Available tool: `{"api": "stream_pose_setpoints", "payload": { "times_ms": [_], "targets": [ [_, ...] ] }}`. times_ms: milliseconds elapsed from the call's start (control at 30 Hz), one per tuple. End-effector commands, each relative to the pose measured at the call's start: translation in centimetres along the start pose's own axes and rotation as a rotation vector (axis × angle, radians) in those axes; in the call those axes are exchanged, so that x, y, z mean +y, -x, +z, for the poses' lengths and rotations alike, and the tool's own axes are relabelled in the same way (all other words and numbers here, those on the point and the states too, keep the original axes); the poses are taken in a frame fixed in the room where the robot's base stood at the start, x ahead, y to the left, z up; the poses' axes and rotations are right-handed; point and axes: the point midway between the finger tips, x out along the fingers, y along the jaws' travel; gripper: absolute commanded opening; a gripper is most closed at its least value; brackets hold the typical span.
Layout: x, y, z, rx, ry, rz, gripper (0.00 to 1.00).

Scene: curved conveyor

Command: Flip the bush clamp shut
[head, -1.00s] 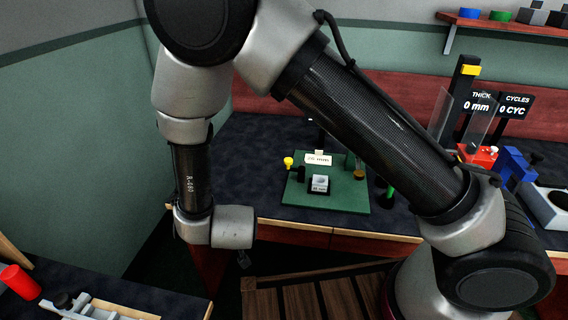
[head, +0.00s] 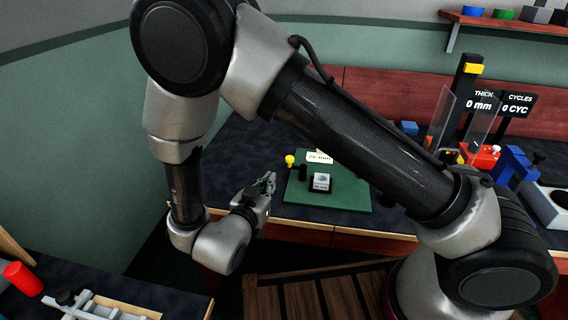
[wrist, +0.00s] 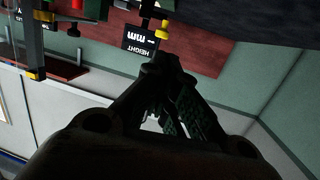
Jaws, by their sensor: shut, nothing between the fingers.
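My gripper (head: 266,190) is at the left of the green board (head: 346,198) in the head view, empty and tilted up toward the board. In the wrist view its dark fingers (wrist: 166,72) come together at the tips. On the board stand a small silver block with a label (head: 321,181), a dark post (head: 302,172) and a yellow knob (head: 290,160). I cannot tell which of these belongs to the bush clamp, nor whether the clamp is open. My gripper appears apart from them.
A white label (head: 319,157) stands at the board's back. To the right are a display post (head: 464,90), a red device (head: 480,157) and a blue device (head: 512,166). A red cylinder (head: 22,279) lies at lower left. A height sign (wrist: 140,40) shows in the wrist view.

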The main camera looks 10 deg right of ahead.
Motion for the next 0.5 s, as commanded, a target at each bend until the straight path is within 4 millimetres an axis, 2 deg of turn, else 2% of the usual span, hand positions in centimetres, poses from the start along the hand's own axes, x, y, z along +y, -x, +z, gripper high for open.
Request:
{"api": "stream_pose_setpoints", "payload": {
  "times_ms": [167,500],
  "targets": [
    [0.0,-1.4,0.0,-0.001,0.0,0.002,0.0],
    [0.1,-8.4,0.1,-0.001,-0.001,0.004,0.0]
  ]
}}
